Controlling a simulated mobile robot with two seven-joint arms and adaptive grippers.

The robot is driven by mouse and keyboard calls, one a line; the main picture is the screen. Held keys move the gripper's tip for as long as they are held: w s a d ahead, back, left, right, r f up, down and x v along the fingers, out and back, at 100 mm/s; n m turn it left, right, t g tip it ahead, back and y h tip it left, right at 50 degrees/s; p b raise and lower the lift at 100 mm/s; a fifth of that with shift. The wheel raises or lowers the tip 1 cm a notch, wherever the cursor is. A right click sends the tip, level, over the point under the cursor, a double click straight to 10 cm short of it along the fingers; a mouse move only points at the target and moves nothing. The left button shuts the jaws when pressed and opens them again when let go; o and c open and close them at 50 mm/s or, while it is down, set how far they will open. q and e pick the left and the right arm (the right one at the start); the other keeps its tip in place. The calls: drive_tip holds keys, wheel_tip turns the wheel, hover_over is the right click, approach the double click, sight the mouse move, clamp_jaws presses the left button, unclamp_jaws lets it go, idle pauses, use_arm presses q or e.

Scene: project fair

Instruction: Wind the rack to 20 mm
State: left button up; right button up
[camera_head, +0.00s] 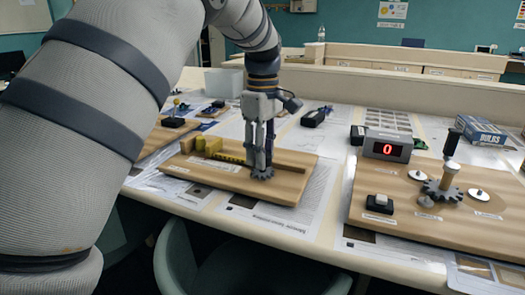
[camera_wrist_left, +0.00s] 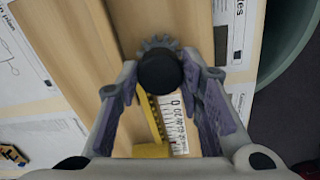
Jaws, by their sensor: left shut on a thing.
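My left gripper (camera_head: 260,160) reaches straight down over a wooden board and is shut on a round black knob (camera_wrist_left: 160,71). A dark grey toothed pinion (camera_head: 262,173) sits just below the fingertips; its teeth show behind the knob in the left wrist view (camera_wrist_left: 158,43). A yellow rack strip (camera_wrist_left: 149,112) runs from near the knob along a white printed scale (camera_wrist_left: 174,125). The scale's exact reading is too small to tell. A yellow block (camera_head: 213,146) stands at the rack's left end. The fingers hide part of the knob. My right gripper is out of view.
The rack's wooden board (camera_head: 230,184) lies near the table's front edge. To the right, another board (camera_head: 400,225) carries a large gear with an upright crank (camera_head: 450,155) and a box display (camera_head: 387,149) reading 0. Printed sheets lie between the boards. A chair (camera_head: 178,262) stands below the edge.

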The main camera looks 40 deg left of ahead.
use_arm(q)
drive_tip(key=m, duration=0.4)
drive_tip(key=shift+m, duration=0.3)
drive_tip(key=m, duration=0.3)
drive_tip(key=shift+m, duration=0.4)
drive_tip(key=m, duration=1.2)
drive_tip(key=shift+m, duration=0.3)
drive_tip(key=m, duration=0.3)
drive_tip(key=shift+m, duration=0.3)
drive_tip(key=m, duration=0.4)
drive_tip(key=shift+m, duration=2.1)
